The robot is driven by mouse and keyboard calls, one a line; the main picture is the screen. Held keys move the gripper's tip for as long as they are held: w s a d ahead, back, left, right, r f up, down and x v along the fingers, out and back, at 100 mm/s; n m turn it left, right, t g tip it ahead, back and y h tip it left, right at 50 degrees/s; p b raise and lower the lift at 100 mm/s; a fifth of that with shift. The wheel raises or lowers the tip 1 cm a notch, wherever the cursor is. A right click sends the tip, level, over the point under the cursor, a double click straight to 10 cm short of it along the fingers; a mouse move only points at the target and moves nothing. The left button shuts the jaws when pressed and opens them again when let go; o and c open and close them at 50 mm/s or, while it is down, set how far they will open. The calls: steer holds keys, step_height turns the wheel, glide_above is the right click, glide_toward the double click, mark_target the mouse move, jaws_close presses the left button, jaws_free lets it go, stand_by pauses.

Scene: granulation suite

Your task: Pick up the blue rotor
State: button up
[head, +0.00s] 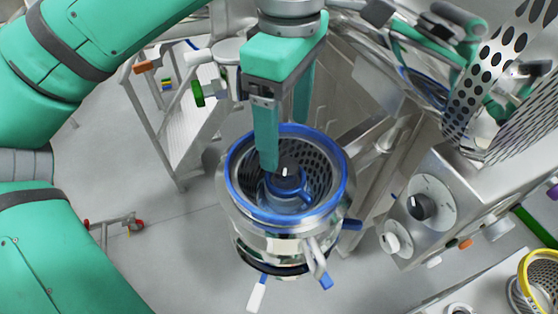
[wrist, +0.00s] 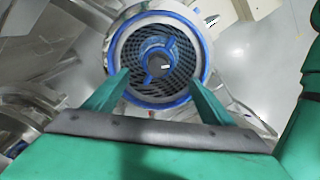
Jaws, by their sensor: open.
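The blue rotor (head: 286,190) sits inside a round steel vessel with a blue rim (head: 232,160) and a perforated inner basket. Its dark central hub with a small white mark shows on top. In the wrist view the rotor (wrist: 158,62) is near the middle of the basket, with blue arms reaching outward. My gripper (head: 284,140) points down over the vessel and is open and empty. In the head view one finger hides part of the rotor and the basket. In the wrist view the two fingertips (wrist: 158,80) lie apart on either side of the hub. I cannot tell their height above it.
A steel control panel with a dark knob (head: 421,206) stands to the right. A perforated cylinder (head: 490,85) is above it. A yellow-rimmed sieve (head: 540,283) sits at the lower right. Metal steps (head: 165,115) stand behind at left. Handles stick out from the vessel's side.

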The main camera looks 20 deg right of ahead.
mark_target(288, 165)
steer(key=f, duration=0.5)
steer(key=shift+s+d+f, duration=0.1)
steer(key=shift+s+d, duration=0.05)
steer(key=shift+s, duration=0.1)
steer(key=shift+w+d+f, duration=0.1)
steer(key=shift+f, duration=1.25)
steer(key=shift+w+d+f, duration=0.1)
steer(key=shift+f, duration=1.25)
steer(key=c, duration=1.4)
steer(key=shift+w+a, duration=0.1)
steer(key=shift+w, duration=0.05)
